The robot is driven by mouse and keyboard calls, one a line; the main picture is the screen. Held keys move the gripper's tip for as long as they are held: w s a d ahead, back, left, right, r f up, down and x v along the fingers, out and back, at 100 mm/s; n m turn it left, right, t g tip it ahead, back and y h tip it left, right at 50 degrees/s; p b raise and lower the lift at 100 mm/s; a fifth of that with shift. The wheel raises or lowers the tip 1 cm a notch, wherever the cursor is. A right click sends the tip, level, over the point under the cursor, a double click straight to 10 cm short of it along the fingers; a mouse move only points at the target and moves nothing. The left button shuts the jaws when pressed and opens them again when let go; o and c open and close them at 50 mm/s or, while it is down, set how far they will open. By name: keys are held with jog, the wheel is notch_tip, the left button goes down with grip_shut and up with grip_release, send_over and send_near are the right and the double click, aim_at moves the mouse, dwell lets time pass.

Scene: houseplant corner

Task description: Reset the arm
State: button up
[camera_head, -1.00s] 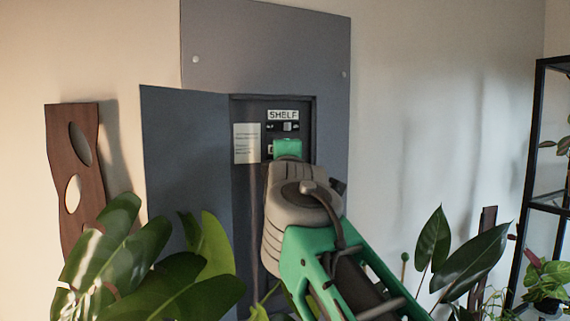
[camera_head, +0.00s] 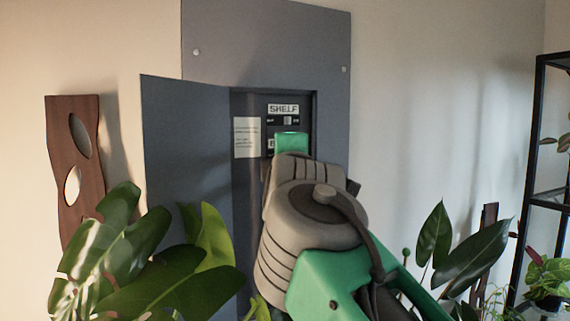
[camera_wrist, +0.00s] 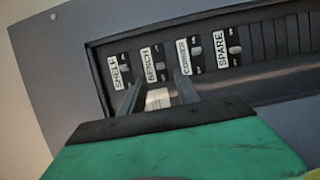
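My arm reaches toward an open grey wall cabinet (camera_head: 330,80), and the green body of my gripper (camera_head: 291,143) shows in front of its recess. In the head view the fingers are hidden. In the wrist view my gripper (camera_wrist: 160,85) has its two dark fingers apart, with nothing held between them. The SHELF label (camera_head: 283,108) also shows in the head view. The fingertips appear apart from the switches.
The cabinet door (camera_head: 185,150) stands open to the left. A pale note (camera_head: 247,138) is inside the recess. Large leaves (camera_head: 150,265) fill the lower left, and another plant (camera_head: 465,250) stands at right. A black shelf rack (camera_head: 535,150) is at the far right.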

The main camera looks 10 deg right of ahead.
jog(key=shift+s+a, duration=0.1)
jog(key=shift+s, duration=0.5)
notch_tip(320, 180, down, 26)
jog(key=s+m+g+y, duration=0.1)
jog(key=m+g+y, duration=0.1)
jog(key=m+g, duration=0.5)
jog(key=s+d+f+m+g, duration=0.1)
jog(key=s+f+m+g, duration=0.2)
jog(key=s+f, duration=0.5)
jog(key=s+d+f+m+g, duration=0.1)
jog(key=s+f+m+g, duration=0.3)
jog(key=s+f, duration=0.5)
notch_tip(320, 180, down, 8)
jog(key=shift+s+d+r+m+g+y+p, duration=0.2)
jog(key=shift+s+m+g+y+p, duration=0.15)
jog(key=shift+m, duration=0.85)
jog(key=shift+w, duration=0.1)
